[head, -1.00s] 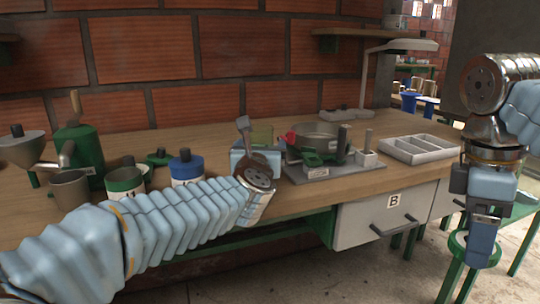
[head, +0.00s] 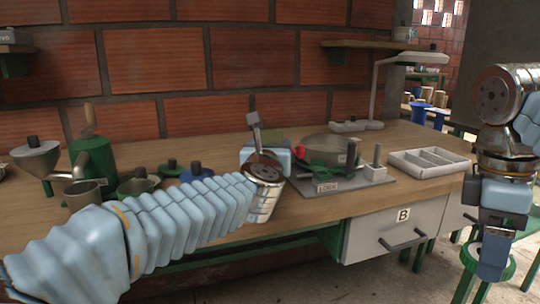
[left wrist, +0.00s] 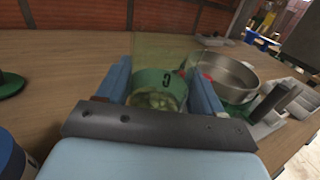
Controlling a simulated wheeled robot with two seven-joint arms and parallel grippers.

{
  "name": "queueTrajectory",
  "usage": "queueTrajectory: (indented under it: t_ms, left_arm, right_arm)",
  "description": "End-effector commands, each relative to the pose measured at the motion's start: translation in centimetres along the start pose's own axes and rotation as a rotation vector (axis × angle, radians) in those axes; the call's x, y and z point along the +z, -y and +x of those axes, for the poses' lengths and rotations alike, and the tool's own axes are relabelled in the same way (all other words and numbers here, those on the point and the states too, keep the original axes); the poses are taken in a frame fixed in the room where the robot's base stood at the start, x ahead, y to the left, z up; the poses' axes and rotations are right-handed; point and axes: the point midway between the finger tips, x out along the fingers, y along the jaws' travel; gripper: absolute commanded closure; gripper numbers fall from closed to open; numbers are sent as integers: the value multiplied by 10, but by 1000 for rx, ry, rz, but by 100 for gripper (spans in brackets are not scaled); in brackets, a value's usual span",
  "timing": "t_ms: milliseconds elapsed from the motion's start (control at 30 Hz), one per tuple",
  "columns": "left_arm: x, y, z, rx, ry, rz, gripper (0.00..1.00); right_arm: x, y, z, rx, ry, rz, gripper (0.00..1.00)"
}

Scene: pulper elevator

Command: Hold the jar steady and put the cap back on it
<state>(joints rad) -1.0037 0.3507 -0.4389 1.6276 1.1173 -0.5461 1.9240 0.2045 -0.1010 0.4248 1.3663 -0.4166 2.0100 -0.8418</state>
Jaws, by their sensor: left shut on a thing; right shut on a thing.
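The jar (left wrist: 157,82) is clear greenish glass with a green band marked C and pale contents low inside. It stands between the two blue fingers of my left gripper (left wrist: 156,92), which is shut on it. Its upper part looks clear, with no cap visible on top. In the head view my left gripper (head: 268,152) hides most of the jar. I cannot tell whether the jar touches the bench. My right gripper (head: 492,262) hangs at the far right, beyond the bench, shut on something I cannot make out. A green knobbed lid (head: 170,168) lies on the bench at left.
A metal pan on a grey-and-green stand (head: 328,183) is close right of the jar, with a red part between. A divided tray (head: 430,161) is further right. Canisters, a green can and a funnel crowd the left. A green stool (head: 470,258) is by my right gripper.

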Motion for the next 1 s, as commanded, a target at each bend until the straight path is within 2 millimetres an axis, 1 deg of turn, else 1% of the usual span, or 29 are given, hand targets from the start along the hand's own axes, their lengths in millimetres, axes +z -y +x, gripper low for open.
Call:
queueTrajectory:
  t_ms: [33,200,300,400,500,600,700,1000]
  left_arm:
    - [19,-1,0,2,4,-4,71]
    - [68,-1,0,1,4,-5,71]
    - [95,-1,0,2,3,-5,71]
    - [116,-1,0,1,2,-3,71]
    - [131,-1,0,1,2,-2,71]
    - [140,-1,0,1,2,-1,71]
    - [145,0,0,0,1,-1,71]
    - [146,0,0,0,1,0,71]
  right_arm:
    - [1,0,-11,0,0,0,57]
    - [4,0,-33,0,0,0,57]
    - [6,0,-46,0,0,0,57]
    - [7,0,-55,0,0,0,57]
    - [8,0,-62,0,0,0,57]
    - [8,0,-66,0,0,0,57]
    - [8,0,-67,0,0,0,57]
    - [8,0,-67,0,0,0,57]
